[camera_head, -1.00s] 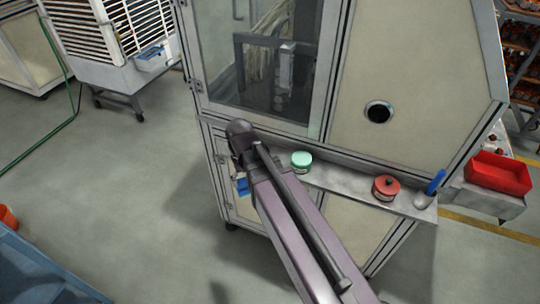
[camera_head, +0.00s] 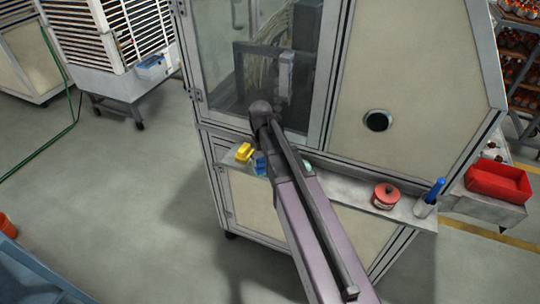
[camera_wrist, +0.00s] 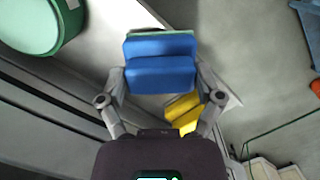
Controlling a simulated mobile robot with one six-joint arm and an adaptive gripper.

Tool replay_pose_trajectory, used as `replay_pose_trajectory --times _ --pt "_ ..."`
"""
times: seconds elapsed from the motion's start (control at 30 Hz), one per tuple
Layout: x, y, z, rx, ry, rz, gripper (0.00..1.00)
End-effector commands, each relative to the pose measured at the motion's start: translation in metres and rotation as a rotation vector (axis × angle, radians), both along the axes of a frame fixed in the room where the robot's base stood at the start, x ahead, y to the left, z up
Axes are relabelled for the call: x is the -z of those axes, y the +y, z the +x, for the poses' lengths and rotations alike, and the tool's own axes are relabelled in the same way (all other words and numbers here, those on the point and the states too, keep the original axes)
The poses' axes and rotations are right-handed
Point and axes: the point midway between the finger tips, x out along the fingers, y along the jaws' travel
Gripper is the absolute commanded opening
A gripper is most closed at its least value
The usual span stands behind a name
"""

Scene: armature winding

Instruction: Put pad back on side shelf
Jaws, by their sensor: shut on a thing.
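The blue pad (camera_wrist: 160,66) is between the two fingers of my gripper (camera_wrist: 160,80) in the wrist view, with a pale green strip along its far edge. My gripper is shut on it. In the head view the blue pad (camera_head: 260,164) shows beside my arm, at the left end of the side shelf (camera_head: 342,186). The pad is over or close to the shelf; I cannot tell whether it touches. My arm hides the gripper fingers and part of the shelf in the head view.
A yellow object (camera_head: 244,152) lies at the shelf's left end, close to the pad. A green-lidded tin (camera_head: 308,167) is mostly behind my arm. A red tin (camera_head: 385,196) and a blue-handled tool (camera_head: 435,190) stand farther right. The machine's glass door (camera_head: 265,60) rises behind.

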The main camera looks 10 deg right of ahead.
Motion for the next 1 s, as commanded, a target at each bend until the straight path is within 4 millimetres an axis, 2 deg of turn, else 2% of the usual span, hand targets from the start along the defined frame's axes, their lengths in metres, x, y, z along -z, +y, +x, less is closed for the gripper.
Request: replay_pose_trajectory --times 0.47,0.77,0.83,1.0 --pt "0.0 -0.003 0.006 0.0 0.0 0.0 0.33" --pt "0.0 -0.025 0.039 0.001 0.0 0.0 0.33" --pt "0.01 -0.023 0.033 -0.001 0.0 0.0 0.33" --pt "0.016 -0.023 0.032 -0.001 0.0 -0.001 0.33"
